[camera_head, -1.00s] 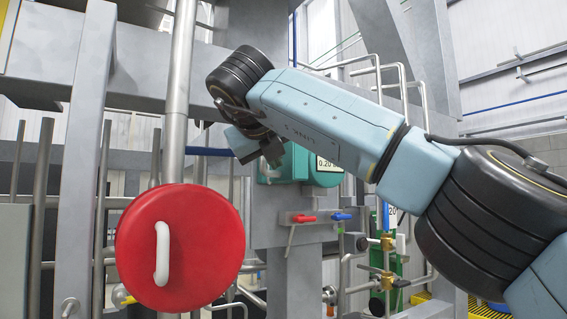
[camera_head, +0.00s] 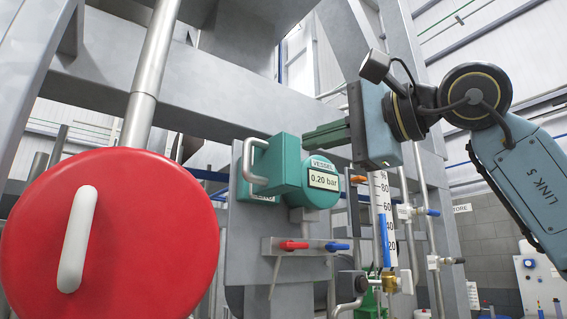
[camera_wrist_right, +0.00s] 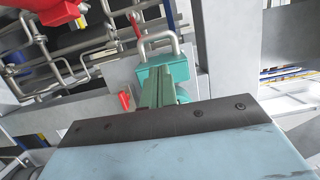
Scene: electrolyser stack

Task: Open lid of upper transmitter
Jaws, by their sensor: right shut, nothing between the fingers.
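The teal transmitter (camera_head: 298,186) is mounted on a grey plate, with a round display reading 0.20 bar. A teal block with a pale handle (camera_head: 255,166) projects at its left; I cannot tell whether this is the lid or how it sits. My right gripper (camera_head: 308,138) is right of and slightly above the transmitter, its green fingers pointing left, shut and empty. They appear apart from the handle. In the right wrist view, the fingers (camera_wrist_right: 155,72) overlap a teal body (camera_wrist_right: 166,70) with a grey handle (camera_wrist_right: 158,44) beyond them. My left gripper is not in view.
A large red disc with a white handle (camera_head: 130,235) fills the lower left foreground. Below the transmitter is a bracket with red and blue levers (camera_head: 300,246). Grey beams and pipes surround it, with a level gauge (camera_head: 382,215) below my right wrist.

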